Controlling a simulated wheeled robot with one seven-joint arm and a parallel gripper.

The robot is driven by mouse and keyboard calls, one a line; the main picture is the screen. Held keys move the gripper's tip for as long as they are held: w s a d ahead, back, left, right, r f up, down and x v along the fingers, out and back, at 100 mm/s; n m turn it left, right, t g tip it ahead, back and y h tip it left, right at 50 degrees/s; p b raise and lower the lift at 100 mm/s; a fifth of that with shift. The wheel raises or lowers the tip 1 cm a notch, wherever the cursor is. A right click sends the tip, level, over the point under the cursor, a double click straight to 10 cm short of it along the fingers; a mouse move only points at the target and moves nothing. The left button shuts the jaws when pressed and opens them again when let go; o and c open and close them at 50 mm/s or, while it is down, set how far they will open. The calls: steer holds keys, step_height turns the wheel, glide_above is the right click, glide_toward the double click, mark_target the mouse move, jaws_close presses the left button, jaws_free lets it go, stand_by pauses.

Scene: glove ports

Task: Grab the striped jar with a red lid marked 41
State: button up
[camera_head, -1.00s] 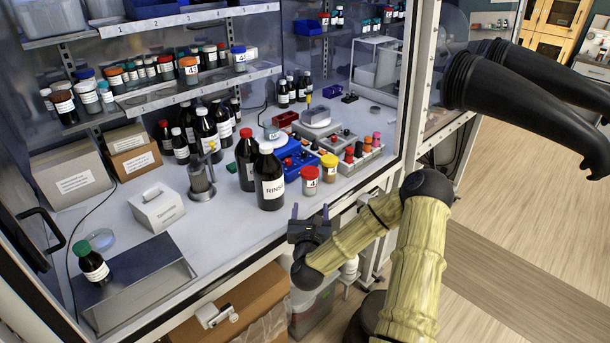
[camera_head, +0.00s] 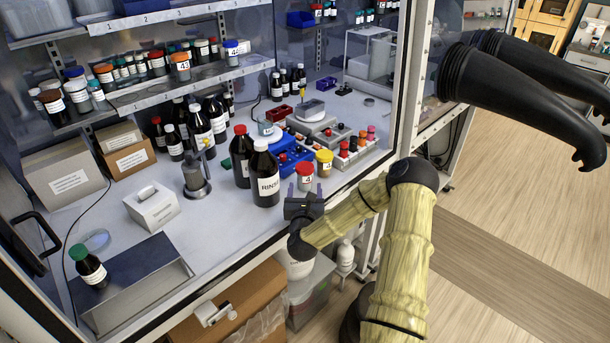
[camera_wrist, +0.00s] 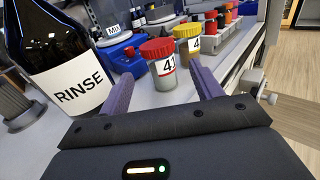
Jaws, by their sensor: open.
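The jar with a red lid (camera_head: 305,180) stands upright near the front edge of the bench. In the wrist view this jar (camera_wrist: 165,77) has a white label reading 41 with a red stripe. My gripper (camera_head: 304,193) is open and empty just in front of it, toward the bench edge. In the wrist view the two purple fingers point at the jar, which appears between and slightly beyond their tips. I cannot tell whether the tips reach around its sides. No contact shows.
A large dark RINSE bottle (camera_head: 265,180) stands close to the left of the jar. A yellow-lidded jar (camera_head: 324,161) stands close behind to the right; its label starts with 4. Black glove sleeves (camera_head: 515,95) hang at right.

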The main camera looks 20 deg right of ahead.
mark_target(305, 176)
steer(key=p+x, duration=0.1)
steer(key=x, duration=0.5)
steer(key=shift+w+d+p, duration=0.1)
steer(key=shift+w+p, duration=0.2)
steer(key=shift+p, duration=0.05)
steer(key=p+x, duration=0.2)
steer(key=x, duration=0.2)
steer(key=shift+w+r+p, duration=0.15)
steer(key=shift+p, duration=0.15)
steer(key=shift+w+d, duration=0.15)
steer(key=shift+w, duration=0.3)
steer(key=c, duration=0.8)
